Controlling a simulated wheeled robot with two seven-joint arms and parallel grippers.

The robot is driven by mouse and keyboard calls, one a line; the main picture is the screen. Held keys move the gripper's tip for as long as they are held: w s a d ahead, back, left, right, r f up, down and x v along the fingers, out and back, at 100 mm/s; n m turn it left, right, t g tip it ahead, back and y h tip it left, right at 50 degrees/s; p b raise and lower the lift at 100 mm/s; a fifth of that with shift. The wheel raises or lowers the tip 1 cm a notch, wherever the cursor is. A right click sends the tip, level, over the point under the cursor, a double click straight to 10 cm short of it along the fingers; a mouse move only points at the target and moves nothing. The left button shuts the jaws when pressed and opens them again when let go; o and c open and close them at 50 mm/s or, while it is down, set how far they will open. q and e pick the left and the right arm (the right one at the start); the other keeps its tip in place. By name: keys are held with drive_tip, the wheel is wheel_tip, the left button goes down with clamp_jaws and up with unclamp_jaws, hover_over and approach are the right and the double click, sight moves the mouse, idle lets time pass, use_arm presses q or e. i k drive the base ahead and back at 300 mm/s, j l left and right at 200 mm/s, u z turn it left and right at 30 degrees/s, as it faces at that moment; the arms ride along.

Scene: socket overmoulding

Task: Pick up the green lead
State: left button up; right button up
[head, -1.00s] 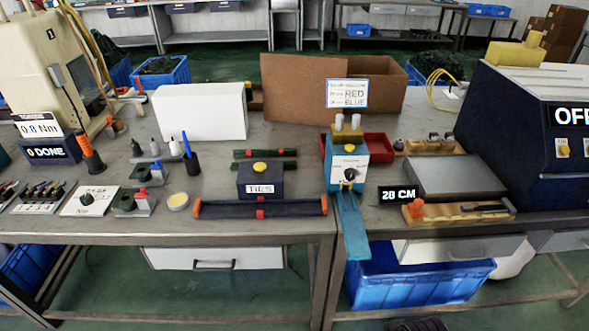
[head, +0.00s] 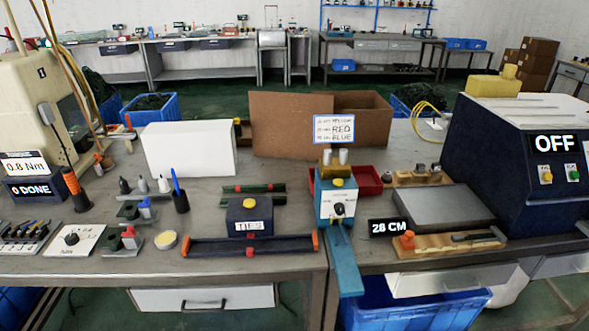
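No lead is clearly recognisable as the green lead. Two dark green strips with red middles lie behind the TIES box (head: 250,228); the rear one (head: 253,188) shows whole, and the front one is partly hidden by the box. A dark greenish coil lies in a blue bin (head: 148,118) on the floor behind the bench. Neither of my grippers is in view.
A black tray (head: 215,247) with orange ends lies at the bench front. A blue-and-white device (head: 336,200) with a blue chute stands right of it. A white box (head: 188,148), a cardboard box (head: 290,125) and a dark machine marked OFF (head: 490,140) stand behind. Small tools fill the left.

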sight(455, 238)
drive_tip(key=z, duration=1.3)
